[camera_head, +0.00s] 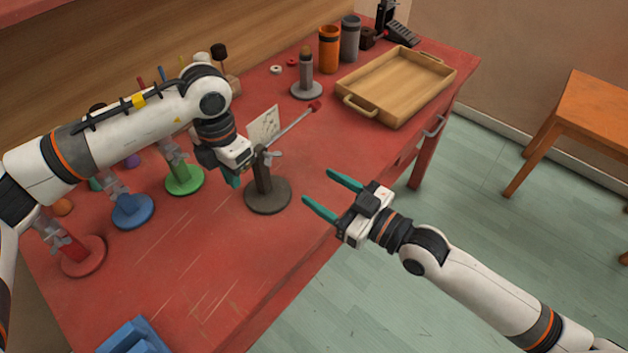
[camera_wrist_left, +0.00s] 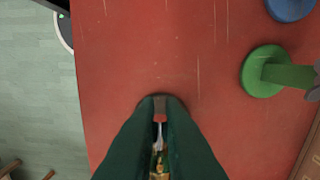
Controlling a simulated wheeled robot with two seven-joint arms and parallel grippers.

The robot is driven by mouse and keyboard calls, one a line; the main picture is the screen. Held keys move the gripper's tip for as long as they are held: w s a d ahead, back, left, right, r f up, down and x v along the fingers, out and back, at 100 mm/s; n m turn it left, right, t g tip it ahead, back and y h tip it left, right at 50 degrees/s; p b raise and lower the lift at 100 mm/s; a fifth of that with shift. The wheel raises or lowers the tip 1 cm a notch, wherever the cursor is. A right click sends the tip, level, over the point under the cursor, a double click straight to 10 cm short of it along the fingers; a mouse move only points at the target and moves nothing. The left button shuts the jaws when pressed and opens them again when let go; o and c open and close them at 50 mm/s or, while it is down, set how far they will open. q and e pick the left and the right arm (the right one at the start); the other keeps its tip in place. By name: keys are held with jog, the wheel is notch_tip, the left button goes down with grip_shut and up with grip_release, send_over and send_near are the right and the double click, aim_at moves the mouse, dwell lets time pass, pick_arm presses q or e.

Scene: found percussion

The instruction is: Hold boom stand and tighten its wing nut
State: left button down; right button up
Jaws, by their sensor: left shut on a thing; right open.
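The boom stand (camera_head: 268,197) has a dark round base on the red table, an upright dark post, and a thin boom rod (camera_head: 292,128) slanting up right to a red tip. A grey wing nut (camera_head: 273,156) shows near the top of the post. My left gripper (camera_head: 236,178) is at the post from the left, shut on the stand; its fingertips also show in the left wrist view (camera_wrist_left: 160,112), hiding most of the stand. My right gripper (camera_head: 318,187) is open and empty, apart from the stand, to its right by the table's front edge.
Green (camera_head: 185,181), blue (camera_head: 133,211) and red (camera_head: 84,256) stands are on the left. A wooden tray (camera_head: 397,85), orange cup (camera_head: 329,50) and grey stand (camera_head: 306,88) are at the back right. A white card (camera_head: 264,125) stands behind the boom stand.

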dwell(0.3)
pick_arm(q)
jog(key=c, duration=1.5)
grip_release()
jog(key=shift+r, duration=0.1)
